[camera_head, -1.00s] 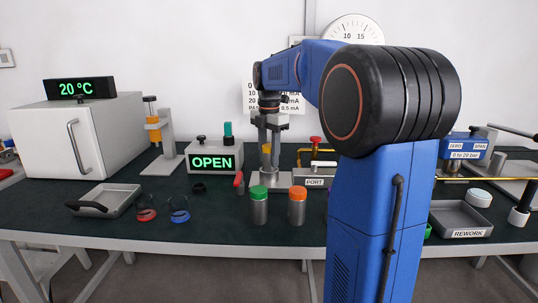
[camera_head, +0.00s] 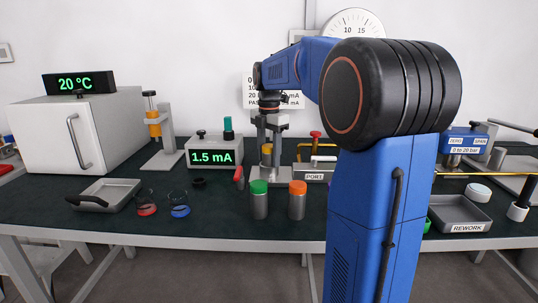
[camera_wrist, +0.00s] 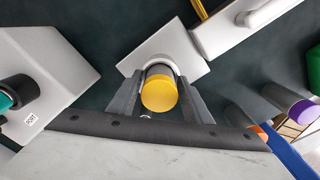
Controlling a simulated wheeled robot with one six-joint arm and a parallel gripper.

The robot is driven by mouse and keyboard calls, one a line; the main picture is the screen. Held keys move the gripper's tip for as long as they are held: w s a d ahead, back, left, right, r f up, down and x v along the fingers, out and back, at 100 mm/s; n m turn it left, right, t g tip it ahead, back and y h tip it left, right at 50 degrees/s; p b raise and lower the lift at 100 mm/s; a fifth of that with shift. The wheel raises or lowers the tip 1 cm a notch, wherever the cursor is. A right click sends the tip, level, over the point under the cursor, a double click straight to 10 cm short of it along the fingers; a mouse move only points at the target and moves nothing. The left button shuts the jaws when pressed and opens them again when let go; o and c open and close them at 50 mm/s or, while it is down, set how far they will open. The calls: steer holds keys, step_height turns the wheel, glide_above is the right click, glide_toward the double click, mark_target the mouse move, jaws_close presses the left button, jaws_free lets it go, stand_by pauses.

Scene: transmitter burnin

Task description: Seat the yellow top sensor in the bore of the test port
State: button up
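The yellow top sensor (camera_wrist: 160,95) stands upright in the wrist view, its yellow end towards the camera and its dark body going down to a pale collar on a light grey block (camera_wrist: 150,53). It also shows as a small yellow top (camera_head: 266,150) in the head view. My gripper (camera_wrist: 160,85) is around the sensor with one finger on each side. Narrow gaps show between fingers and sensor, so it looks open. In the head view my gripper (camera_head: 269,146) points down over the test port area, by a block labelled PORT (camera_head: 314,177). The depth of the sensor's lower end is hidden.
The meter box (camera_head: 214,152) reads 1.5 mA. Green-capped (camera_head: 259,200) and orange-capped (camera_head: 297,200) cylinders stand close in front of the port. A red-handled part (camera_head: 239,179) stands to the left. A grey tray (camera_head: 116,193) and a REWORK tray (camera_head: 461,214) lie farther out.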

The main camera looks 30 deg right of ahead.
steer(key=shift+o, duration=0.6)
step_height(320, 180, up, 17)
steer(key=shift+r, duration=0.15)
stand_by(0.7)
